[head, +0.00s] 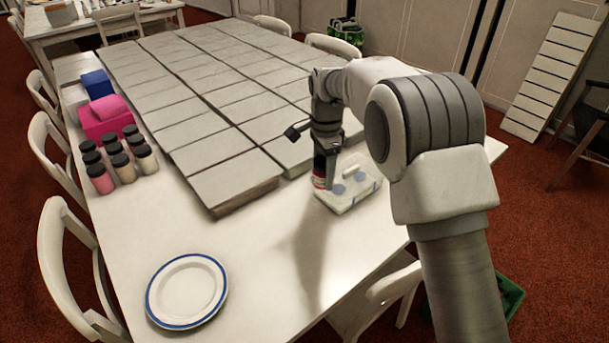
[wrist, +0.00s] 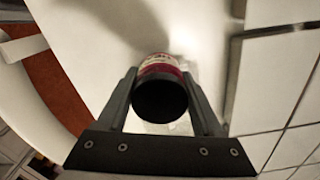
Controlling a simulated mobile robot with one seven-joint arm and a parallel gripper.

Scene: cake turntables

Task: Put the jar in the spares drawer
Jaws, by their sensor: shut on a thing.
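The jar (wrist: 160,70) has a dark lid and a red body with a pale band. My gripper (wrist: 160,88) is shut on it, one finger on each side, with the lid towards the wrist camera. I cannot tell how high the jar is above the table. No drawer can be picked out for sure as the spares drawer.
Flat grey boxes (head: 215,147) fill the far part of the white table (head: 262,262). Several dark-lidded jars (head: 124,168), a pink box (head: 104,118) and a blue box (head: 97,84) stand at left. A blue-rimmed plate (head: 187,290) lies in front. The table's front middle is clear.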

